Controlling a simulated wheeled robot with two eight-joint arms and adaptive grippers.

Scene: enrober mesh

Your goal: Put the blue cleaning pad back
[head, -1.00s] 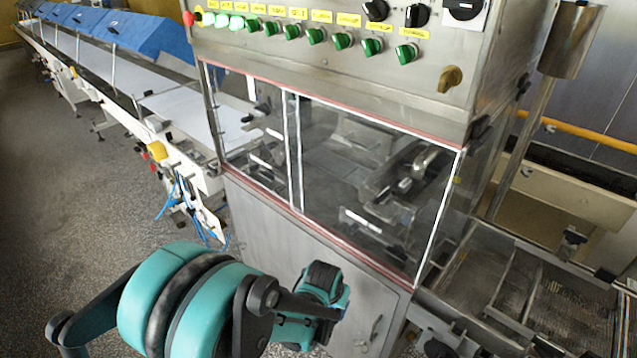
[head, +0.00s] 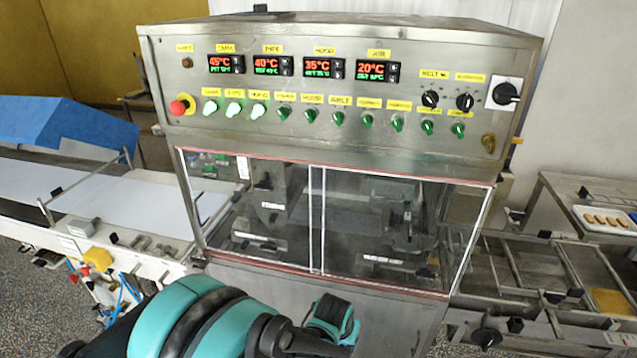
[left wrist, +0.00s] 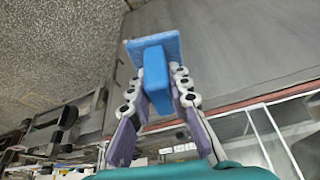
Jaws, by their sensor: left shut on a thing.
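In the left wrist view, my left gripper (left wrist: 157,88) is shut on the blue cleaning pad (left wrist: 152,50). Its two fingers sit on either side of the pad's raised blue block, and the wider flat blue part lies beyond the fingertips. The pad is held in the air in front of a grey metal panel, with speckled floor to the left. In the head view, my left arm comes in low from the left, in front of the machine. Its fingers and the pad cannot be made out there. My right gripper is not in view.
The steel machine (head: 330,105) has lit displays, switches and a red stop button (head: 181,104) above clear guard windows (head: 300,215). A white conveyor (head: 130,205) runs left, with a blue cover (head: 60,115). At right are a mesh section (head: 540,270) and a tray of brown pieces (head: 606,220).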

